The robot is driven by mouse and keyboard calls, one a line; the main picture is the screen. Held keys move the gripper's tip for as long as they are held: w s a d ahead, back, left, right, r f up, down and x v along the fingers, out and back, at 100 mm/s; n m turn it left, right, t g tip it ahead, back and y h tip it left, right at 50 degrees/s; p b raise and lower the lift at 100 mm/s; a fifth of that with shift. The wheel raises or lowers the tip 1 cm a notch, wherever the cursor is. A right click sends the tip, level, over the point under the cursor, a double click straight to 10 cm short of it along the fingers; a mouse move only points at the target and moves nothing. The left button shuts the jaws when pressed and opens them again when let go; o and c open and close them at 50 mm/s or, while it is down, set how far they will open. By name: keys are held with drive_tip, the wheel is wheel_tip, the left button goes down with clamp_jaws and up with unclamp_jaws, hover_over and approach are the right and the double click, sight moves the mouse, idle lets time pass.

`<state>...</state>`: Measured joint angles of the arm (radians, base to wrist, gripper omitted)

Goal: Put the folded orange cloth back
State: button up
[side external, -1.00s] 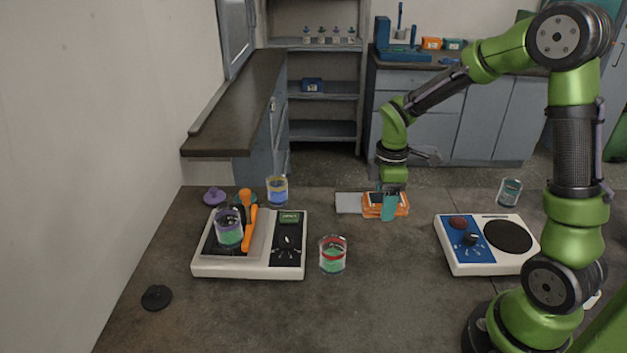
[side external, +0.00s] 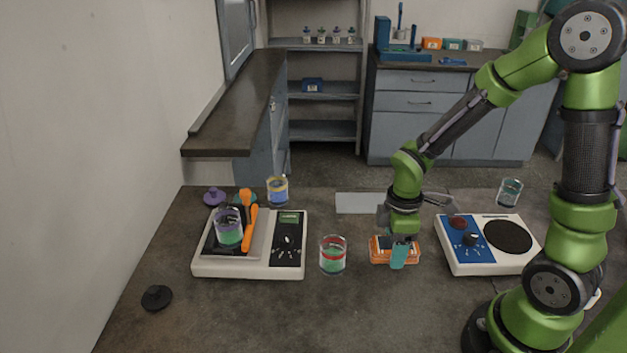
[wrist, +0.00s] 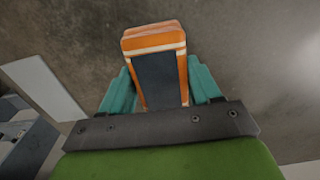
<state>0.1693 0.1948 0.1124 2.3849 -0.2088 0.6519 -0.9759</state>
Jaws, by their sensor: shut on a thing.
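The folded orange cloth (side external: 380,251) has pale stripes and a dark panel on top. In the side external view it is low over the middle of the worktop, between the red-banded beaker and the blue-and-white hotplate. My gripper (side external: 398,254), with teal fingers, points down and is shut on the cloth. In the wrist view the cloth (wrist: 152,42) sits between the teal fingers (wrist: 158,88), one on each side. I cannot tell whether the cloth touches the worktop. A flat pale grey rectangle (side external: 358,203) lies bare behind my gripper; it also shows in the wrist view (wrist: 42,85).
A red-banded beaker (side external: 333,262) stands left of the cloth. The sieve shaker or scale (side external: 215,268) with a beaker and orange tool is further left. The hotplate (side external: 470,266) is close on the right. The worktop in front is clear.

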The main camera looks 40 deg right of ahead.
drive_tip(key=shift+f, duration=1.7)
drive_tip(key=o, duration=1.1)
drive_tip(key=shift+f, duration=0.1)
drive_tip(key=shift+o, duration=0.2)
wheel_tip(320, 180, up, 11)
drive_tip(key=shift+r, duration=0.75)
drive_tip(key=s+a+r+m+t+y, duration=0.1)
drive_tip(key=s+a+r+m+t, duration=0.1)
drive_tip(key=r+m, duration=0.4)
drive_tip(key=s+a+r+m+t+y, duration=0.1)
drive_tip(key=s+a+r+m+t, duration=0.1)
drive_tip(key=r+m+t, duration=0.3)
drive_tip(key=shift+a+r+m, duration=0.4)
drive_tip(key=shift+a+m, duration=0.1)
drive_tip(key=shift+m, duration=0.6)
